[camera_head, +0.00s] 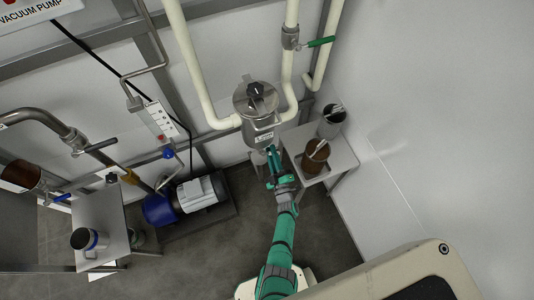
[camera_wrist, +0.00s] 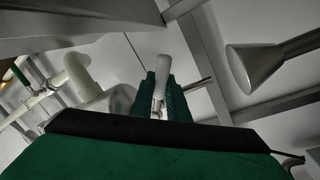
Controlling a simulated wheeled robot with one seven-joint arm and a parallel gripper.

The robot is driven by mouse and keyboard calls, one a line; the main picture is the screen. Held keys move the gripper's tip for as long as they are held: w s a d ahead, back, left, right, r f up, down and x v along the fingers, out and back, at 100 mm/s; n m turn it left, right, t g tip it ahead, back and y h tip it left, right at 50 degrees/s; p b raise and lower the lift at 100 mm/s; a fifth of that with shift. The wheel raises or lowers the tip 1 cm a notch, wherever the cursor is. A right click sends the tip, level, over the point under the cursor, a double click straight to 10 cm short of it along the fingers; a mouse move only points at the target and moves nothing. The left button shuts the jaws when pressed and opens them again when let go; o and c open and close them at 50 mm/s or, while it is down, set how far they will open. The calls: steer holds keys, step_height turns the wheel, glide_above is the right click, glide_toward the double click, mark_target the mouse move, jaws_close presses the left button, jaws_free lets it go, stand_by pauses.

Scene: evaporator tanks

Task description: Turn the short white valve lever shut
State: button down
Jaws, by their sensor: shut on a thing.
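The short white valve lever (camera_wrist: 162,68) shows in the wrist view as a pale rounded bar between the two green fingers. My gripper (camera_wrist: 163,95) is shut on it, and the fingers hide part of its length. In the head view my gripper (camera_head: 271,157) is just below the steel tank (camera_head: 258,133), at its outlet. There I cannot make out the lever apart from the fingers. How far the lever is turned cannot be told.
A small table (camera_head: 342,155) with a brown pot (camera_head: 315,160) and a steel pot (camera_head: 329,124) stands close to the right of my gripper. White pipes (camera_head: 193,60) rise behind the tank. A pump motor (camera_head: 200,193) is at left. The floor in front is clear.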

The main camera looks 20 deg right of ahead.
steer(key=shift+s, duration=0.1)
steer(key=c, duration=1.7)
jaws_free()
steer(key=s, duration=0.3)
steer(key=s+f, duration=0.1)
steer(key=s, duration=0.3)
steer(key=s+a, duration=0.1)
steer(key=s, duration=0.2)
steer(key=shift+s+f, duration=0.3)
steer(key=shift+f, duration=0.05)
steer(key=shift+d, duration=0.1)
